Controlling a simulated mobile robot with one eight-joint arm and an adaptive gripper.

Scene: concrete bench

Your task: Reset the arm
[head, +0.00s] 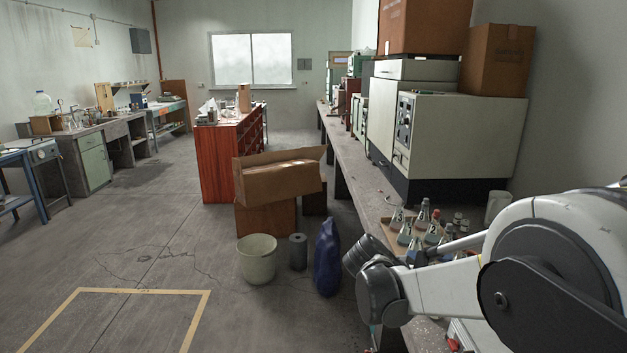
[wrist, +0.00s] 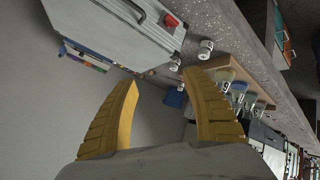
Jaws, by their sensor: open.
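My gripper (wrist: 160,105) shows in the wrist view as two yellow ribbed fingers standing apart, with nothing between them. In the wrist view it hangs over or beside the bench (wrist: 275,75), which looks tilted there. My white and grey arm reaches in from the right of the head view, over the near end of the bench (head: 345,150). The gripper's fingers cannot be made out in the head view.
Several flasks (head: 405,232) stand in a tray on the bench beside my arm. A large cream machine (head: 465,140) stands farther back on it. A silver case (wrist: 115,35) lies near the fingers. A bin (head: 257,260) and a blue bag (head: 327,258) stand on the floor; open floor lies left.

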